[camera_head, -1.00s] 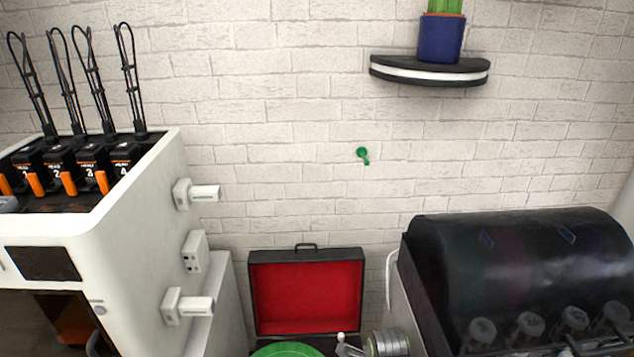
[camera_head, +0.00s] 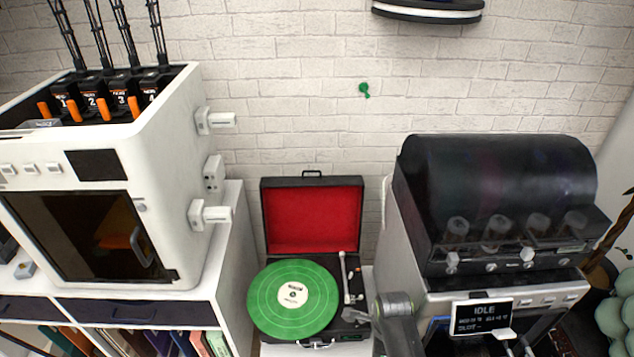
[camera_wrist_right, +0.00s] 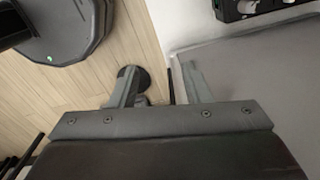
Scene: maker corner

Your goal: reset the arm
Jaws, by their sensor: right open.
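My right gripper (camera_wrist_right: 158,82) shows in the right wrist view with its two grey fingers spread apart and nothing held between them. Below it are a wood-plank floor (camera_wrist_right: 95,90) on the left and a flat grey surface (camera_wrist_right: 250,75) on the right. In the head view a grey jointed part, which looks like my right arm, stands at the bottom between the record player (camera_head: 326,338) and the dark-hooded machine (camera_head: 490,190). My left arm and gripper are not in view.
The record player's red-lined lid is up, with a green record (camera_head: 270,300) on it. A white printer (camera_head: 175,130) stands on a shelf unit (camera_head: 205,312) at left.

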